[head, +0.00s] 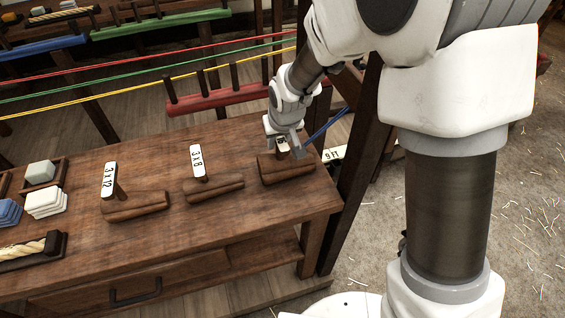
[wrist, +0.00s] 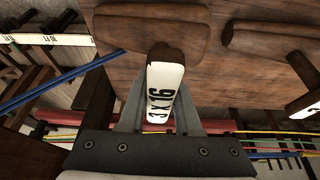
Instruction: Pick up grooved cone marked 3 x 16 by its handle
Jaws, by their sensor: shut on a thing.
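The grooved cone marked 3 x 16 (head: 287,172) is a dark wooden block at the right end of the bench. Its upright handle carries a white label, which shows in the wrist view (wrist: 163,88) with "3 x 16" partly readable. My gripper (head: 284,146) is above the block, and its two fingers (wrist: 160,105) are shut on the labelled handle, one on each side. In the head view the gripper hides most of the handle. The block appears to be at bench level; I cannot tell whether it touches the top.
Cones marked 3 x 8 (head: 213,187) and 3 x 12 (head: 136,205) stand to the left on the wooden bench (head: 200,226). A red pegged rail (head: 216,101) and taut coloured ropes lie behind. A dark wooden post (head: 352,165) stands close to the right of my gripper.

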